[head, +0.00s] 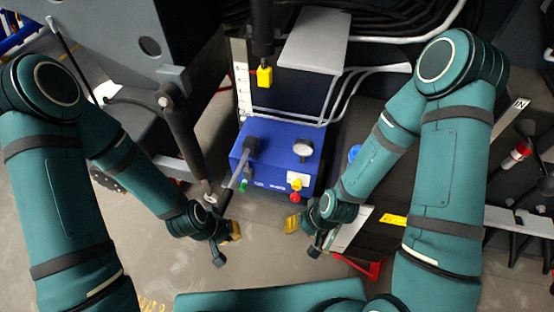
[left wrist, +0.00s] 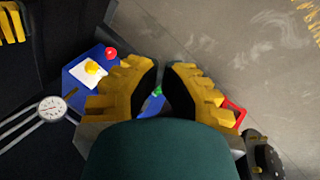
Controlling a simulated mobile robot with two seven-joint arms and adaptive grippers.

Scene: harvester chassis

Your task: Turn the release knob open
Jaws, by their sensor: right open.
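The blue box (head: 262,158) stands in the middle of the head view. Its face carries a black lever (head: 247,152), a green knob (head: 243,187), a yellow knob (head: 297,183) on a white plate, and a red knob (head: 295,197). I cannot tell which is the release knob. My left gripper (head: 234,231) is below the box's left part, apart from the knobs. In the left wrist view its yellow fingers (left wrist: 161,78) are close together with a narrow gap, and a green part (left wrist: 157,91) shows beyond them. My right gripper (head: 296,228) is open and empty below the box's right corner.
A round gauge (head: 303,148) sits on the box. A yellow-tipped dark cylinder (head: 264,76) hangs above it, and pale pipes (head: 340,92) run behind. A dark strut (head: 183,130) slants down near my left forearm. The grey floor (head: 190,265) below the grippers has free room.

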